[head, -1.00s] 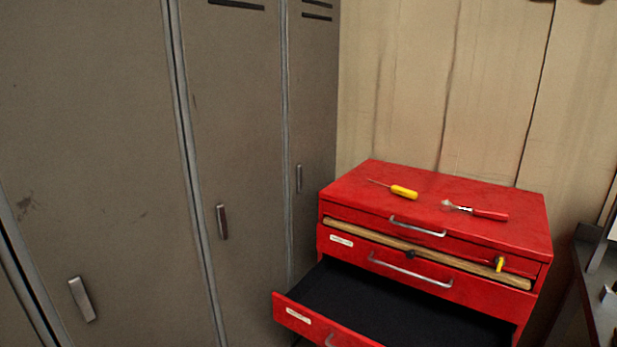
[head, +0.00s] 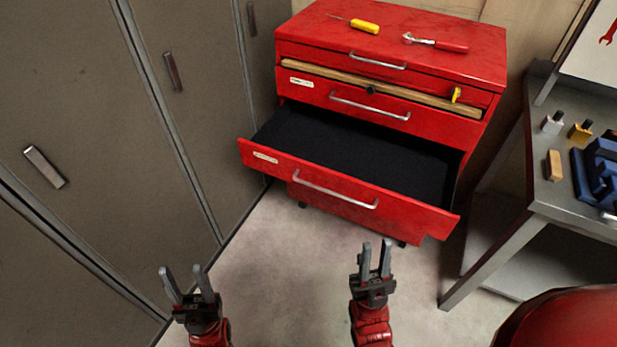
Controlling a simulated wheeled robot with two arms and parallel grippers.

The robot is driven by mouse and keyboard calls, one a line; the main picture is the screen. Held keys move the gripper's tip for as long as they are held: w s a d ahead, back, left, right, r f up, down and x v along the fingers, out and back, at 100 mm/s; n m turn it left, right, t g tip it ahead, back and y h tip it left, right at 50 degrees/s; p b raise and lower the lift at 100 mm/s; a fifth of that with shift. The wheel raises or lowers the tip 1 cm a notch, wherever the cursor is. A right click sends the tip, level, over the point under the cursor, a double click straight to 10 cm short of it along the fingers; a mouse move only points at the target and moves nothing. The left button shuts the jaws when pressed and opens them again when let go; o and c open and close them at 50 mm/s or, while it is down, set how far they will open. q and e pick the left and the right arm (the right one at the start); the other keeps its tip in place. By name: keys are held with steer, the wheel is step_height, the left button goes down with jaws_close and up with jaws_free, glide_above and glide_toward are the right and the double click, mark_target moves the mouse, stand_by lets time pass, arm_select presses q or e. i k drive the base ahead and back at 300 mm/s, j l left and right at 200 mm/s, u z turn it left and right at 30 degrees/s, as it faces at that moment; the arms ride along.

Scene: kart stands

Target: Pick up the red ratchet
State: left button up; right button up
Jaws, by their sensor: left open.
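The red ratchet (head: 450,46) has a red handle and a silver head. It lies on top of the red tool chest (head: 400,24), with its head to the left and its handle to the right. My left gripper (head: 183,270) is open and empty over the floor, near the lockers and well below the chest top. My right gripper (head: 376,245) has its fingers apart with nothing between them, in front of the open drawer. Both grippers are far from the ratchet.
A yellow-handled screwdriver (head: 362,26) lies left of the ratchet. An open, empty-looking drawer (head: 340,200) juts out from the chest. Lockers (head: 90,110) stand at the left. A grey workbench (head: 545,195) with small items stands at the right.

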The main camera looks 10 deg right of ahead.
mark_target(407, 39)
steer(key=z, duration=0.85)
